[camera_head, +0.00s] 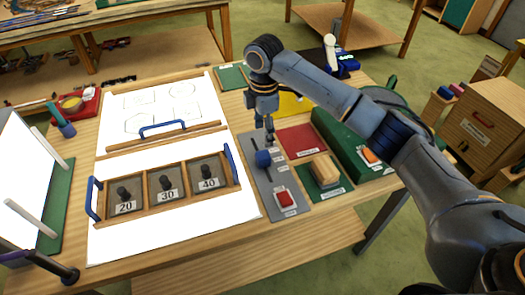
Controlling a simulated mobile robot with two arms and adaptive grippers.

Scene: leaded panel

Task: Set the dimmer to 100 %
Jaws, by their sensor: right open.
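A grey control panel (262,182) lies on the table right of the white light surface.
A wooden tray (167,164) with bins marked 20, 30 and 40 stands left of the panel. A red mat (297,140), a wooden block (325,168) and a green wedge (345,145) lie to the right. A bright upright screen (25,180) stands at the left.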

